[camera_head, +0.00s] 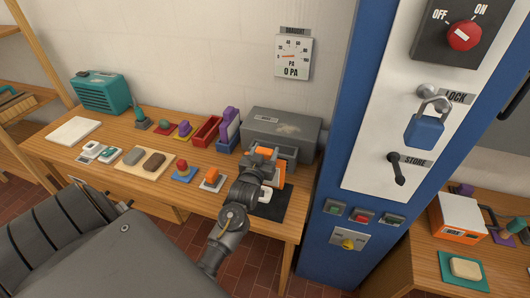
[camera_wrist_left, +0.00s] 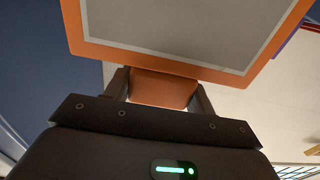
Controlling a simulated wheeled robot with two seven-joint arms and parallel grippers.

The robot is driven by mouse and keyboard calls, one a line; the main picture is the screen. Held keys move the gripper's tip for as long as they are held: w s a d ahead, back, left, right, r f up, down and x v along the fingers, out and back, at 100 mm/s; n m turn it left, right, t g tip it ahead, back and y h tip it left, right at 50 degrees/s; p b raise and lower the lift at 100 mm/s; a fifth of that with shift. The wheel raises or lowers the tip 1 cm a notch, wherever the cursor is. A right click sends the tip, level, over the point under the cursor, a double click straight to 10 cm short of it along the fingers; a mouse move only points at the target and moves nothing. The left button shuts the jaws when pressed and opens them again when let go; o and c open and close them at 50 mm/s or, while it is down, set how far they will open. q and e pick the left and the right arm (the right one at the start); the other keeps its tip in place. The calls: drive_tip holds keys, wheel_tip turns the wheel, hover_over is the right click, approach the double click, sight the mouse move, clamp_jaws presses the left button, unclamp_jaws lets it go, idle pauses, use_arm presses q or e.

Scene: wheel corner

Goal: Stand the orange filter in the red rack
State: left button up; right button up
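The orange filter shows in the left wrist view as a grey panel in an orange frame (camera_wrist_left: 180,59), with an orange grip block (camera_wrist_left: 162,88) below it. My left gripper (camera_wrist_left: 160,98) has a finger on each side of that block and is shut on it. In the head view the gripper (camera_head: 262,163) is over the right end of the bench, in front of the grey box, and partly hides the orange filter (camera_head: 279,172). The red rack (camera_head: 207,131) stands on the bench to the left, apart from the filter, and looks empty. My right gripper is not in view.
A grey box (camera_head: 285,125) is behind the gripper. A blue cabinet column (camera_head: 335,165) rises close on the right.

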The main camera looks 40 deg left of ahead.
use_arm(q)
drive_tip(key=o, duration=0.4)
drive_tip(key=shift+r, duration=0.25)
drive_tip(key=shift+b+v, duration=1.2)
drive_tip(key=shift+v, duration=4.85)
